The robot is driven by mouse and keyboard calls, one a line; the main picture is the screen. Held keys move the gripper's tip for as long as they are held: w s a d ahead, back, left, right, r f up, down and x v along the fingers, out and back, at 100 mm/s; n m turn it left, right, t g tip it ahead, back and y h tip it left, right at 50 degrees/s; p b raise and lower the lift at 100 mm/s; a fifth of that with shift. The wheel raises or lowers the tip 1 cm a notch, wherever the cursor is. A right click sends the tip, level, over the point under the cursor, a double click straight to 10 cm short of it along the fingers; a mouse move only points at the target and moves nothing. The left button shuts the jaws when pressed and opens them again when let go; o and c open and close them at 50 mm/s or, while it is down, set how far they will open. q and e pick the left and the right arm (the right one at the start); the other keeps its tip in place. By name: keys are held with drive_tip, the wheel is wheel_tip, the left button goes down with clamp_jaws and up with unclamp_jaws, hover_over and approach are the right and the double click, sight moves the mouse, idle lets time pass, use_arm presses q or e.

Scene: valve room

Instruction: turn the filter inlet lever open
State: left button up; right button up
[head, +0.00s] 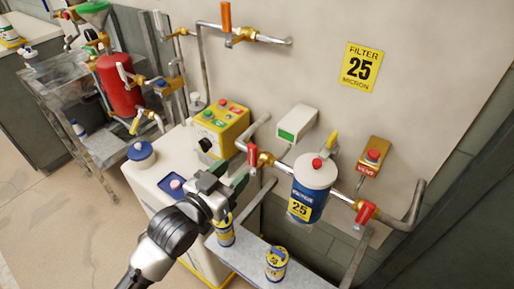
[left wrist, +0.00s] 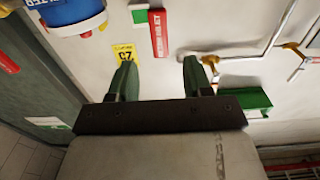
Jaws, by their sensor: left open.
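The filter inlet lever is the red handle (head: 253,155) on the brass valve in the pipe left of the blue and white filter (head: 310,190). In the left wrist view a red lever with white lettering (left wrist: 159,33) shows beyond the gap between my fingers. My left gripper (head: 230,177) is open and empty, below and left of this lever and apart from it. Its two green fingers also frame the left wrist view (left wrist: 158,72). A second red lever (head: 366,212) is on the pipe right of the filter. My right gripper is not in view.
A yellow control box (head: 221,128) stands on the white cabinet (head: 158,178) close behind my left gripper. Small cans (head: 276,263) stand on the grey shelf (head: 254,266) below the filter. A white box with a green panel (head: 297,122) is on the wall above the pipe.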

sight(251, 155)
use_arm(q)
drive_tip(key=x, duration=0.9)
drive_tip(key=shift+w+d+p, duration=0.25)
drive_tip(key=shift+p, duration=0.05)
clamp_jaws()
